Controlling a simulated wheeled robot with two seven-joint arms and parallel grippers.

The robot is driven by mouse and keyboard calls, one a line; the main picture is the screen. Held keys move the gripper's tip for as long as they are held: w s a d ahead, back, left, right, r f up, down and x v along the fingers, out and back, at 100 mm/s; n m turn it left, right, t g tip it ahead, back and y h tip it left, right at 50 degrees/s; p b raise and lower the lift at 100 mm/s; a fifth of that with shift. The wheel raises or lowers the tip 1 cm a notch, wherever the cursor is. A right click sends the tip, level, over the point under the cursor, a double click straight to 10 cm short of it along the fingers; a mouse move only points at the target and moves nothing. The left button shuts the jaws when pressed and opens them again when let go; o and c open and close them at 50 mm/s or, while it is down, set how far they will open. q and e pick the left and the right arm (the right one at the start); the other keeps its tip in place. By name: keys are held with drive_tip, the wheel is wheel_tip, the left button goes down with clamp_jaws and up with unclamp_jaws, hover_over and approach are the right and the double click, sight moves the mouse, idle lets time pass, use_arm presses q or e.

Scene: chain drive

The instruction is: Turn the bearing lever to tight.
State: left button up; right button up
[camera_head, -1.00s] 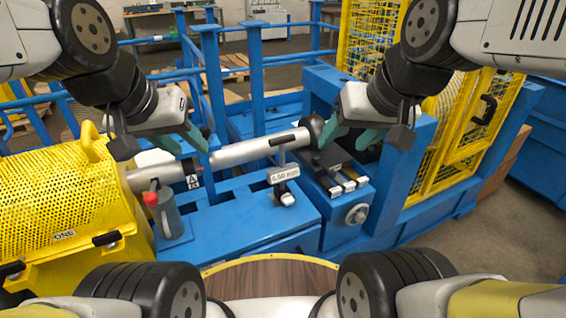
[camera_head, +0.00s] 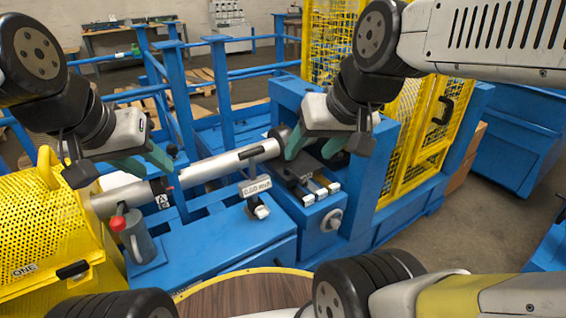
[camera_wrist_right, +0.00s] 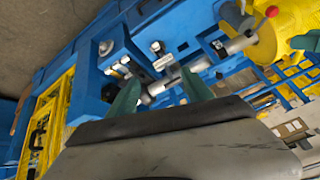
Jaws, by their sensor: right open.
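I cannot surely tell which part is the bearing lever. A black handle-like piece (camera_head: 258,151) lies across the silver shaft (camera_head: 215,166), above a small display (camera_head: 255,187). A red knob (camera_head: 118,224) sits by a grey can-like part (camera_head: 138,241) beside the yellow guard; the knob also shows in the right wrist view (camera_wrist_right: 271,11). My right gripper (camera_head: 311,150) is open and empty, above the black block at the shaft's right end. In the right wrist view, its green fingers (camera_wrist_right: 160,92) are spread. My left gripper (camera_head: 150,166) looks open, above the shaft's left end.
A yellow perforated guard (camera_head: 45,225) stands at left. A blue machine frame (camera_head: 385,165) and a yellow mesh gate (camera_head: 425,150) stand at right. A round wooden top (camera_head: 245,294) is in front. Blue rails (camera_head: 180,90) stand behind the shaft. Open floor lies at far right.

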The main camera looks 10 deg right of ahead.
drive_tip(key=shift+c, duration=0.7)
